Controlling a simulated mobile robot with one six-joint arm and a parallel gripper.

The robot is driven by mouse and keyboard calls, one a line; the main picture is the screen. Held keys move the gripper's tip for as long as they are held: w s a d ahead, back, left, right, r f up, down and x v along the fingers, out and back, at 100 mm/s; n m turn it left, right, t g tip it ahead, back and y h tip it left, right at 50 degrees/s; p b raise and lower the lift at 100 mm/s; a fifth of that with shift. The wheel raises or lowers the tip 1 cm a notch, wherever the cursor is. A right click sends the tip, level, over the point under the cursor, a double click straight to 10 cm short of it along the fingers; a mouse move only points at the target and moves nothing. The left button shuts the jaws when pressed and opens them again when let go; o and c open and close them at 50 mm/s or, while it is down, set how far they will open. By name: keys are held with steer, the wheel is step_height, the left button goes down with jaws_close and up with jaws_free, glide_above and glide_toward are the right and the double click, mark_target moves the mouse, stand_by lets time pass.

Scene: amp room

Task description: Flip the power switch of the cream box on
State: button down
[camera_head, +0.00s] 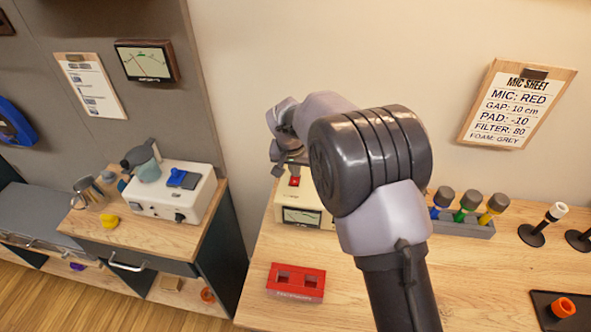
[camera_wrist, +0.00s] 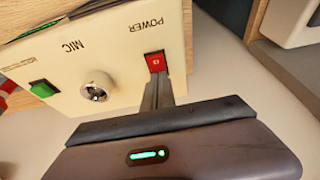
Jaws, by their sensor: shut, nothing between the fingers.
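The cream box (camera_head: 303,203) stands on the wooden desk, with a dial meter on the side facing the head camera; my arm hides much of it. In the wrist view its panel (camera_wrist: 120,80) shows upside-down, with the words POWER and MIC. The red power switch (camera_wrist: 155,61) sits beside POWER; its position, on or off, is hard to read. My gripper (camera_wrist: 156,78) is shut and empty, its fingertips right at the near edge of the switch. I cannot tell whether they touch it. A silver knob (camera_wrist: 97,89) and a green button (camera_wrist: 43,90) share the panel.
A red box (camera_head: 296,282) lies in front of the cream box. A white device (camera_head: 173,192) stands on the left cabinet. The desk's front middle is clear.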

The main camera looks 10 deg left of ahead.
mark_target(295, 182)
steer(key=shift+s+d+f+b, duration=0.15)
steer(key=shift+s+b, duration=0.2)
steer(key=shift+s, duration=0.55)
steer(key=shift+r, duration=0.3)
step_height(295, 182, up, 4)
steer(key=p, duration=0.2)
steer(key=shift+f+p, duration=0.15)
steer(key=shift+p, duration=0.25)
steer(key=p+v, duration=0.1)
steer(key=v, duration=0.9)
steer(key=shift+s, duration=0.15)
